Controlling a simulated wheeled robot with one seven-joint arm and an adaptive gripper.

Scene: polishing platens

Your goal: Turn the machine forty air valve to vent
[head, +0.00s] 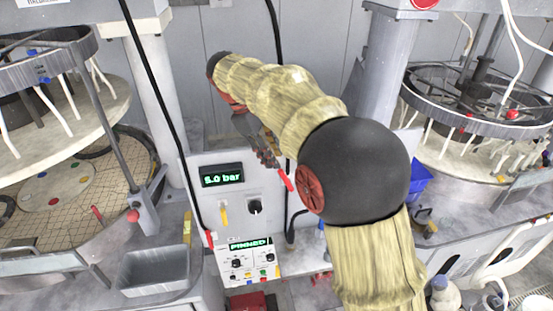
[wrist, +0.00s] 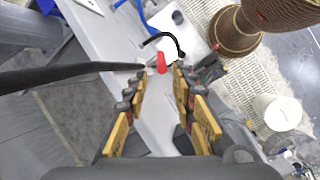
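An upright panel (head: 238,193) with a green "6.0 bar" display (head: 221,176) carries a yellow lever (head: 224,214) pointing down and a black knob (head: 254,206). A red handle-like piece (head: 286,180) shows at the panel's right edge, just below my gripper (head: 266,156). I cannot tell which of these is the air valve, and no machine number is readable. In the wrist view, my gripper (wrist: 160,82) has its two fingers apart with nothing between the pads. A red piece (wrist: 162,63) lies just past the fingertips, apparently untouched.
A lower control box (head: 248,262) reads "PINNED". A grey bin (head: 155,272) stands left of it, and a blue bin (head: 420,180) is at right. Round platen machines flank both sides. A black cable (head: 165,110) hangs left of the panel and crosses the wrist view.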

